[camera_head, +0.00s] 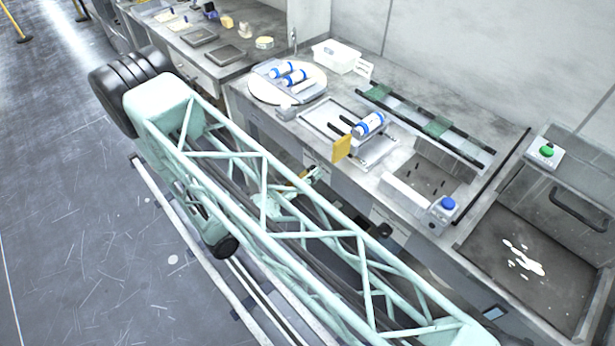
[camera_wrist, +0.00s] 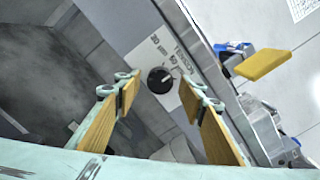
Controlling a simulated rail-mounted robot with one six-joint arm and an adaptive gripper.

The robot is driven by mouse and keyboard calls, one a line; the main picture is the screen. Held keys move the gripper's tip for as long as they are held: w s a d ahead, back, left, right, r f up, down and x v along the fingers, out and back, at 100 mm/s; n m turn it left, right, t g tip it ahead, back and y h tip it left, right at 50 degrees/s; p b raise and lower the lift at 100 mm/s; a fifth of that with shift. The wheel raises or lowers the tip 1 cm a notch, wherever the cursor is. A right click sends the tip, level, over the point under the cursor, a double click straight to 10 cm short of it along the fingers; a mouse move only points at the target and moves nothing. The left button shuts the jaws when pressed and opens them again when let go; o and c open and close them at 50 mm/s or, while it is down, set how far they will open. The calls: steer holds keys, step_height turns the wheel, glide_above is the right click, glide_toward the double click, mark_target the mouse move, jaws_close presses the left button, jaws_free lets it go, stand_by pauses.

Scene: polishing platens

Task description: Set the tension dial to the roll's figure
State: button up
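A round black dial (camera_wrist: 160,79) sits on a white label plate with printed figures in the wrist view. The figures and the dial's setting are too small to read surely. My gripper (camera_wrist: 161,92) is open and empty, its two wood-coloured fingers on either side of the dial in the picture; I cannot tell how far off the dial is. In the head view my gripper (camera_head: 312,174) is by the bench front, partly hidden by my arm. A blue-and-white roll (camera_head: 369,124) lies on a stand on the bench, beside a yellow card (camera_head: 341,149). No figure on the roll is legible.
Two more blue-and-white rolls (camera_head: 290,75) lie on a round white platen (camera_head: 262,91). A white bin (camera_head: 337,56) stands behind. A blue button (camera_head: 448,203) and a green button (camera_head: 547,150) sit on boxes at the right. The yellow card (camera_wrist: 263,65) juts out over the bench edge.

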steer(key=c, duration=0.8)
steer(key=shift+c, duration=0.2)
steer(key=shift+m, duration=0.5)
steer(key=shift+a+m+b, duration=0.1)
steer(key=shift+m+b, duration=1.45)
steer(key=shift+m, duration=1.95)
steer(key=o, duration=0.8)
steer(key=shift+o, duration=0.2)
